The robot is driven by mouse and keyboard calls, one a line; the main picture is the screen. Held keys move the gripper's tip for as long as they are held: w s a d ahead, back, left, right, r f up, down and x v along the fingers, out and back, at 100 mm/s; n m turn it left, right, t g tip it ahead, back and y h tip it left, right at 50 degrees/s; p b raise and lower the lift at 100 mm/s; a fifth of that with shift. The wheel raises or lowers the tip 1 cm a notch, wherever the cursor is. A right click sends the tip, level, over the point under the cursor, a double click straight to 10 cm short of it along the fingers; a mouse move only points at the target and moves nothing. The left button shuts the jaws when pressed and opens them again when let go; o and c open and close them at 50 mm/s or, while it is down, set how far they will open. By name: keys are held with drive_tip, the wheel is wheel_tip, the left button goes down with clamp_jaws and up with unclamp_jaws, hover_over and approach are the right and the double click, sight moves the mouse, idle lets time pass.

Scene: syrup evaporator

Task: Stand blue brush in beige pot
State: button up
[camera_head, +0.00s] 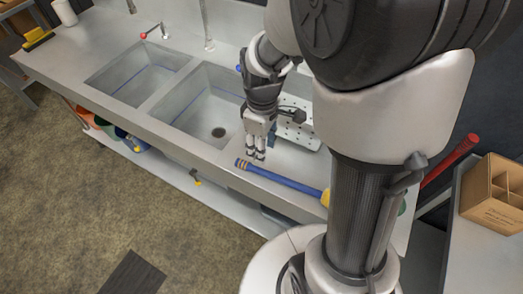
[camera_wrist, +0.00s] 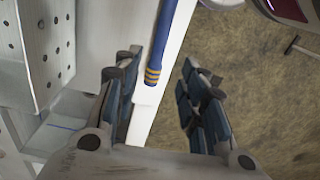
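The blue brush (camera_head: 280,179) lies along the front edge of the sink counter. Its handle end has yellow bands and points left. Its right end runs toward a yellow part (camera_head: 325,198) partly hidden by my arm. My gripper (camera_head: 256,156) points down above the banded end. In the wrist view, my gripper's fingers are apart, and the brush handle (camera_wrist: 156,70) shows between the tips, touching neither finger. I cannot make out a beige pot in either view.
Two sink basins (camera_head: 214,106) lie left of my gripper. A perforated white tray (camera_head: 298,125) stands just behind it. Coloured containers (camera_head: 105,127) sit on the low shelf. A cardboard box (camera_head: 494,194) and a red handle (camera_head: 450,161) are at the right. The carpet (camera_head: 75,190) in front is mostly clear.

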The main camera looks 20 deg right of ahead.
drive_tip(key=s+a+r+m+t, duration=0.3)
drive_tip(key=s+r+m, duration=0.5)
drive_tip(key=s+r, duration=0.6)
drive_tip(key=shift+s+a+r+t, duration=0.15)
drive_tip(key=shift+r+t, duration=0.75)
drive_tip(key=shift+r, duration=0.05)
drive_tip(key=shift+o, duration=0.4)
